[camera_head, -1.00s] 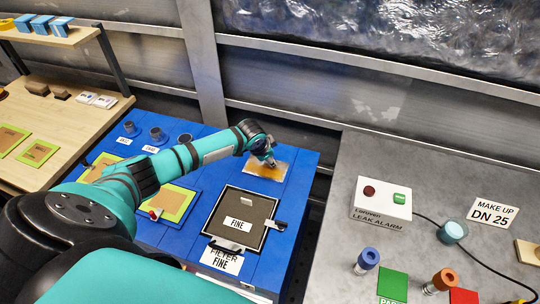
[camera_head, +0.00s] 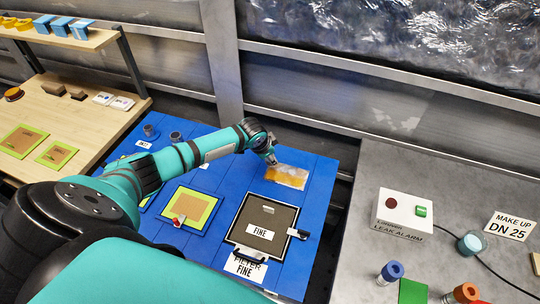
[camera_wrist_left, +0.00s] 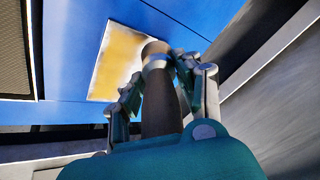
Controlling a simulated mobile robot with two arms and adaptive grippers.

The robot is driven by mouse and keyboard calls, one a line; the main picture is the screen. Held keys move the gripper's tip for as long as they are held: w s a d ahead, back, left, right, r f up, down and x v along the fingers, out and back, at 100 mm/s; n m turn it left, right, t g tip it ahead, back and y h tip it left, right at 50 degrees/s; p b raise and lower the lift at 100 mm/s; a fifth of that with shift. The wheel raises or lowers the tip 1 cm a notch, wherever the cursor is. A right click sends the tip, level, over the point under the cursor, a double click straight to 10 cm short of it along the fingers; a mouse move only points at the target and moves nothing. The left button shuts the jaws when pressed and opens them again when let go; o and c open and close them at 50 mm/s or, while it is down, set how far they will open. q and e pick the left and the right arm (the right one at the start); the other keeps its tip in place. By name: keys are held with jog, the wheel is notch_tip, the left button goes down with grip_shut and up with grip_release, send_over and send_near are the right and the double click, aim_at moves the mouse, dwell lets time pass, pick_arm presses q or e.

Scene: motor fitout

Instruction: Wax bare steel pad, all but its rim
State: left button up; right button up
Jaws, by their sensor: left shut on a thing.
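The steel pad (camera_head: 288,178) is a small rectangle on the blue bench top. Amber covers much of it, with pale grey patches and edges, mostly towards the right in the head view. In the left wrist view the pad (camera_wrist_left: 116,62) shows an amber middle and a pale rim. My left gripper (camera_head: 272,161) is over the pad's upper left corner. It is shut on a dark brown, round tool with a pale band (camera_wrist_left: 157,63). The tool's tip overlaps the pad's edge; I cannot tell whether it touches. My right gripper is not in view.
A framed dark filter marked FINE (camera_head: 264,222) lies in front of the pad. A green-edged tan panel (camera_head: 190,209) is left of it. The blue bench (camera_head: 318,215) is clear right of the filter. A grey table with a leak alarm box (camera_head: 402,212) stands right, across a gap.

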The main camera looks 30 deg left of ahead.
pick_arm(q)
jog(key=r+p, duration=0.2)
jog(key=r, duration=0.1)
jog(key=shift+d, duration=0.35)
jog(key=shift+a+r+p, duration=0.15)
jog(key=shift+r+p, duration=0.55)
jog(key=shift+p, duration=0.05)
jog(key=shift+r+p, duration=0.5)
jog(key=shift+r, duration=0.05)
jog(key=shift+f, duration=0.1)
